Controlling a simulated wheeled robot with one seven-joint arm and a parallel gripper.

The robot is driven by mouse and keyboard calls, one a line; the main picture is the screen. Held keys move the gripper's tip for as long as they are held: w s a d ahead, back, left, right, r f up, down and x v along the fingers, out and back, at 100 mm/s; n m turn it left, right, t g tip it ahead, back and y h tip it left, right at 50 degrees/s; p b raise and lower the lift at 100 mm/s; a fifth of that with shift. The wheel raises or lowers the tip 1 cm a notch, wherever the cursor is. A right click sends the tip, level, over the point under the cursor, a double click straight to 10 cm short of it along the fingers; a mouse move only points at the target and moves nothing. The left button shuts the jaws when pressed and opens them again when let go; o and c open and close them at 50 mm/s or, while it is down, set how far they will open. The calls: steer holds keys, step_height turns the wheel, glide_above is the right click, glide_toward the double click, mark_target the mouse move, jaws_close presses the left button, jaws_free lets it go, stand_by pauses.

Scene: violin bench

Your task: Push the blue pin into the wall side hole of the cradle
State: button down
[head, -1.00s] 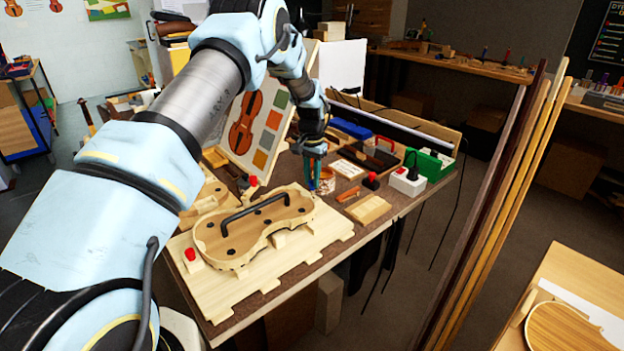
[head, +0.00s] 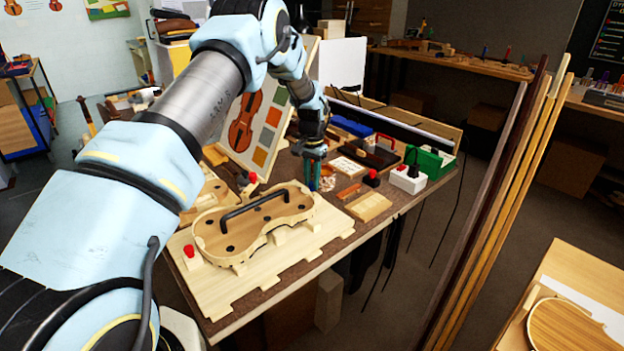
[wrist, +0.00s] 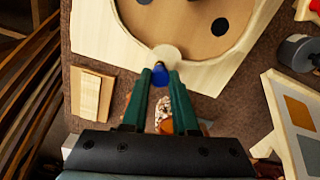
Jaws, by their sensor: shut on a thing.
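The blue pin (wrist: 158,88) is held upright between the fingertips of my gripper (wrist: 160,75) in the wrist view. In the head view my gripper (head: 314,158) is over the back right corner of the cradle, with the blue pin (head: 313,184) pointing down. The cradle (head: 222,294) is a pale wooden board carrying a violin-shaped body (head: 240,236) with a black handle. A pale round piece (wrist: 166,57) lies just beyond the pin in the wrist view. The wall side hole is not visible, and I cannot tell whether the pin touches the cradle.
Red-topped pins stand at the cradle's front left (head: 189,251) and back (head: 253,178). A jar (head: 327,182) stands close beside my gripper. A wood block (head: 368,207) and a white box with a black plug (head: 408,180) lie to the right. A picture board (head: 257,125) leans behind.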

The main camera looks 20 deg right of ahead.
mark_target(312, 183)
steer(key=shift+f+b, duration=0.6)
steer(key=shift+f, duration=0.35)
steer(key=c, duration=0.6)
jaws_free()
steer(key=shift+r, duration=0.15)
step_height(312, 183, up, 10)
steer(key=b, duration=0.3)
steer(key=shift+r, duration=0.25)
steer(key=s+a+r+n, duration=0.2)
steer(key=a+n, duration=0.1)
steer(key=a, duration=0.9)
steer(key=s+a+r+n, duration=0.2)
steer(key=a+r, duration=0.1)
steer(key=a, duration=0.9)
steer(key=s+a+n+t, duration=0.1)
steer(key=s+a+n, duration=0.4)
steer(key=s+a, duration=1)
steer(key=shift+s+a+f+n+t, duration=0.3)
steer(key=shift+s+f, duration=0.1)
steer(key=shift+s, duration=0.4)
